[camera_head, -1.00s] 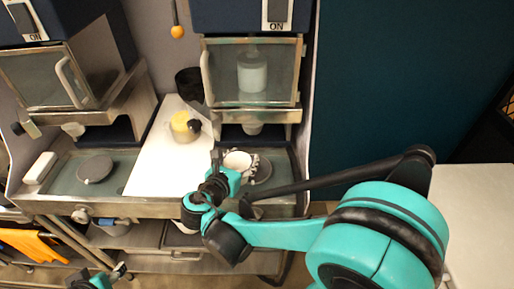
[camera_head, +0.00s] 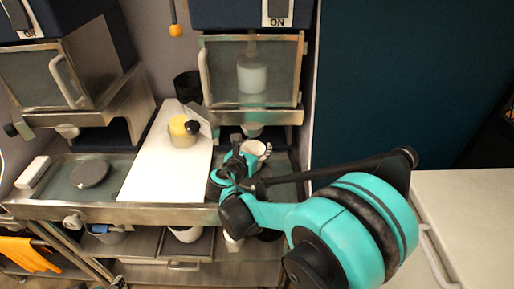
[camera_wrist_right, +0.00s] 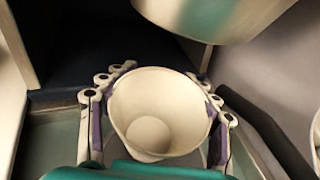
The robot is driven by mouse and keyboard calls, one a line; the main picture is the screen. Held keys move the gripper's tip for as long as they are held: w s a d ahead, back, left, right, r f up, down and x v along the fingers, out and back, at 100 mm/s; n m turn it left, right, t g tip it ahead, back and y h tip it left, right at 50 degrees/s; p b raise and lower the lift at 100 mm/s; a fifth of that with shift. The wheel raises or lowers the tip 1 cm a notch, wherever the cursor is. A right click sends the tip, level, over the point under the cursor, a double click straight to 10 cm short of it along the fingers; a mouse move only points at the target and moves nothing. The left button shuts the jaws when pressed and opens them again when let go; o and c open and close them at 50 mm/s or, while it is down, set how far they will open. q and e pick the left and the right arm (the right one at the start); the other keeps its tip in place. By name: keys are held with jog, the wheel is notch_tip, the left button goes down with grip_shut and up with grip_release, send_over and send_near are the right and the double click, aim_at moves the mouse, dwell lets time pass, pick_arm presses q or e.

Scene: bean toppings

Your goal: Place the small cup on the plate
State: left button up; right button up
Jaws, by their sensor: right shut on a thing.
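My right gripper (camera_head: 244,150) is shut on a small white cup (camera_head: 256,147), in front of the right-hand machine. In the right wrist view the cup (camera_wrist_right: 160,112) is upright between the fingers, its open mouth facing the camera and its inside looking empty. A dark grey round plate (camera_head: 90,173) lies on the left machine's tray. The spot under my right gripper is hidden by the gripper and arm, so I cannot tell what lies there. Only a small tip of my left gripper (camera_head: 118,284) shows at the bottom edge, too little to judge its fingers.
A dispenser nozzle (camera_head: 252,130) hangs just above the cup; it looms large in the right wrist view (camera_wrist_right: 215,15). A black cup (camera_head: 188,86) stands behind. A pale counter (camera_head: 475,215) is at right.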

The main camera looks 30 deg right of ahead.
jog(key=shift+f, duration=0.1)
jog(key=o, duration=0.8)
jog(key=shift+r, duration=0.2)
jog(key=p+v, duration=0.3)
jog(key=v, duration=0.8)
jog(key=shift+s+a+r, duration=0.15)
jog(key=shift+s+a, duration=0.15)
jog(key=shift+a, duration=0.15)
